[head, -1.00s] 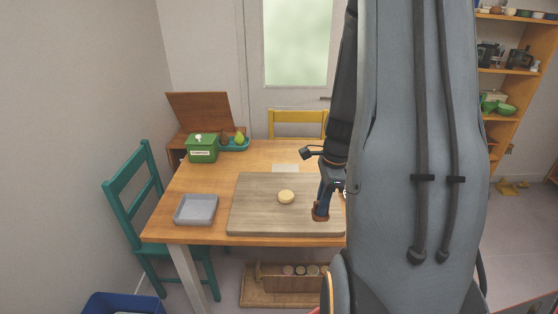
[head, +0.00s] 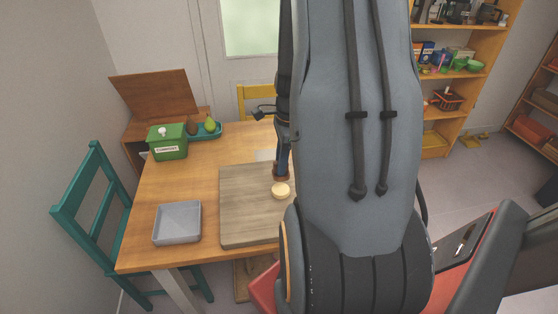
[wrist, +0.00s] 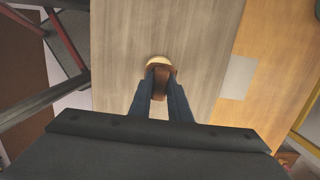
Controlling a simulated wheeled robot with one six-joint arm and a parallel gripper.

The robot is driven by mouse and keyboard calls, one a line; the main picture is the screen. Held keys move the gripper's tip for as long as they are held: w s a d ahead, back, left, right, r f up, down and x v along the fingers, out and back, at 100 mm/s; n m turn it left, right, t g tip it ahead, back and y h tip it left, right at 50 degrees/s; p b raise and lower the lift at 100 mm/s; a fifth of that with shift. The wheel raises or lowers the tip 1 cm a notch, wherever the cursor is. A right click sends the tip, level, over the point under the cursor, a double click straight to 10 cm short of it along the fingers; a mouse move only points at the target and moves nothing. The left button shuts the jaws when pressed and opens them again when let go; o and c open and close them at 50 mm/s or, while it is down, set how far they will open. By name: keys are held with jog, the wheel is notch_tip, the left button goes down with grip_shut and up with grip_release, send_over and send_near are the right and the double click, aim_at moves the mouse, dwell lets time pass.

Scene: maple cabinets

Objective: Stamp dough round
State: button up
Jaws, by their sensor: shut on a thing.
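The dough round (head: 281,191) is a pale disc on the wooden board (head: 240,205). In the wrist view the dough (wrist: 157,60) shows just beyond my fingertips, partly hidden. My gripper (wrist: 161,74) is shut on a brown stamp (wrist: 160,86), which also shows in the head view (head: 280,174). The stamp is upright, right at the far side of the dough or over its edge. I cannot tell whether it touches the dough. No mark can be made out on the dough's visible top.
A grey tray (head: 177,222) sits left of the board. A green box (head: 167,141) and a teal dish with pears (head: 207,130) stand at the back left. A teal chair (head: 98,220) is at the table's left. My arm hides the table's right part.

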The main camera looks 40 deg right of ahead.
aim_at(281, 178)
jog(key=shift+f+b, duration=2.5)
jog(key=shift+f, duration=0.05)
jog(key=shift+s+f, duration=0.1)
jog(key=shift+f, duration=0.5)
dwell(0.9)
jog(key=shift+r+p, duration=3.55)
jog(key=shift+p, duration=0.1)
